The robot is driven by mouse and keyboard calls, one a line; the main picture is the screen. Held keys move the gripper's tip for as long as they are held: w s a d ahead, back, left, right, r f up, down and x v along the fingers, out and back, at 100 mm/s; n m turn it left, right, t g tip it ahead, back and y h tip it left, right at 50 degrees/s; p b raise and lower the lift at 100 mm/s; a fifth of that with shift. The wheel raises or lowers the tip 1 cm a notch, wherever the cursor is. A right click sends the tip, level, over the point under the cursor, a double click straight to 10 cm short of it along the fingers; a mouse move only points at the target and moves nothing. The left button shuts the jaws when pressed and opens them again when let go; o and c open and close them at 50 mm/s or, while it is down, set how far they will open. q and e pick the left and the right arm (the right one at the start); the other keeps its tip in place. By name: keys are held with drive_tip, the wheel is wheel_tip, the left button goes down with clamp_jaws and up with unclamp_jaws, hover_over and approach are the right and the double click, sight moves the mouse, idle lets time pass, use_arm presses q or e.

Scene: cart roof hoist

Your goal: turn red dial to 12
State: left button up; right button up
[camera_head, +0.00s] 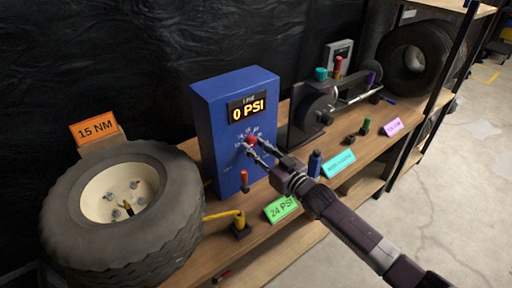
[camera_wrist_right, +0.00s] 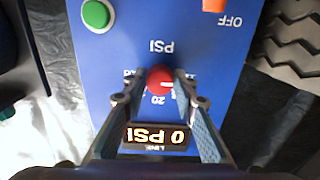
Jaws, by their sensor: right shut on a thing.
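A blue box (camera_head: 207,135) stands upright on the wooden bench. Its lit display (camera_head: 247,108) reads 0 PSI, and it shows upside down in the right wrist view (camera_wrist_right: 157,137). The red dial (camera_head: 251,139) is on the box's front below the display. In the right wrist view the dial (camera_wrist_right: 159,78) carries a short white mark, and a printed 20 shows beside it; other numbers are partly hidden by the fingers. My right gripper (camera_head: 253,146) is shut on the red dial, one finger on each side. My left gripper is not in view.
A large tire (camera_head: 70,215) lies left of the box. A yellow-handled part (camera_head: 222,215) and a green 24 PSI card (camera_head: 282,208) are in front. A dark machine (camera_head: 310,115) and a blue bottle (camera_head: 314,163) stand to the right. A green button (camera_wrist_right: 96,15) is on the box.

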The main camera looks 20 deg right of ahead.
drive_tip(key=shift+f, duration=0.15)
drive_tip(key=o, duration=1.1)
drive_tip(key=shift+s, duration=0.1)
drive_tip(key=v, duration=1.1)
drive_tip(key=shift+s+d, duration=0.15)
drive_tip(key=shift+s, duration=0.25)
